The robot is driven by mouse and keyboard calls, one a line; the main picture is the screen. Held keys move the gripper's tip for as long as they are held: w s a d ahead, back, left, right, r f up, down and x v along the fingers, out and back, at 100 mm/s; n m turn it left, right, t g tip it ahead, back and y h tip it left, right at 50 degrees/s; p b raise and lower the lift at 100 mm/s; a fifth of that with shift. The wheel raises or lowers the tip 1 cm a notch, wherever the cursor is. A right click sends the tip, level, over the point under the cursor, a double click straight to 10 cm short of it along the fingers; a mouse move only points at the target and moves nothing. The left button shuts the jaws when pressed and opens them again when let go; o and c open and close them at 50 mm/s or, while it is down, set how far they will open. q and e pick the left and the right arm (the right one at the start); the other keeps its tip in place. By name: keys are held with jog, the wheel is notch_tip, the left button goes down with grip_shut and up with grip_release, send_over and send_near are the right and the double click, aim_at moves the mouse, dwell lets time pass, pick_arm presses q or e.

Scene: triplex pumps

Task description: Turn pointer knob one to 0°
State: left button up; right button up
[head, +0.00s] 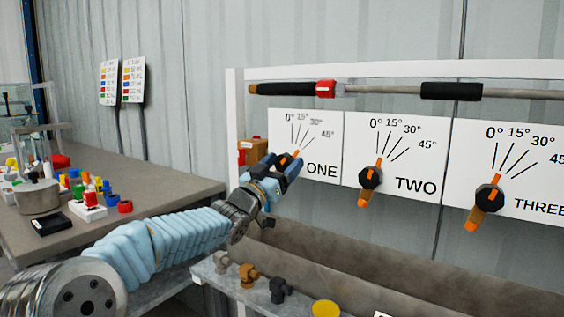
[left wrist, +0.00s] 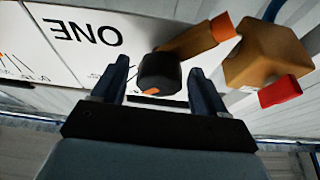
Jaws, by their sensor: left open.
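Pointer knob one (head: 283,159) is on the white panel marked ONE (head: 322,171), largely hidden by my left gripper in the head view. Its orange pointer tip shows just above the gripper, tilted up and right; I cannot read the exact angle. In the left wrist view, the black knob (left wrist: 160,72) has a brown handle with an orange end. My left gripper (head: 287,172) is open at the knob, with one finger on either side of it in the left wrist view (left wrist: 160,85). I cannot tell whether the fingers touch it. My right gripper is out of view.
Knob two (head: 370,178) and knob three (head: 489,198) sit on panels to the right. A bar with black grips (head: 452,91) runs above. A brown box (head: 252,151) with a red part is left of panel ONE. A bench (head: 155,186) with colored parts stands left.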

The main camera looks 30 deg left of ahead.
pick_arm(q)
jog(key=shift+c, duration=0.3)
grip_shut()
jog(key=shift+d+f+n+y+b, duration=0.15)
jog(key=shift+n+y+b, duration=0.25)
jog(key=shift+n+b, duration=0.5)
jog(key=n+y+b, duration=0.2)
jog(key=n+b, duration=0.1)
jog(key=n, duration=0.1)
jog(key=shift+f, duration=0.15)
jog(key=n+y+b, duration=0.1)
jog(key=n, duration=0.2)
jog(key=shift+g+y, duration=0.4)
jog(key=shift+r+n+g+y, duration=0.25)
jog(key=shift+n+y, duration=0.35)
jog(key=shift+n, duration=0.7)
jog(key=shift+f, duration=0.15)
jog(key=shift+c, duration=0.3)
grip_release()
jog(key=shift+o, duration=0.6)
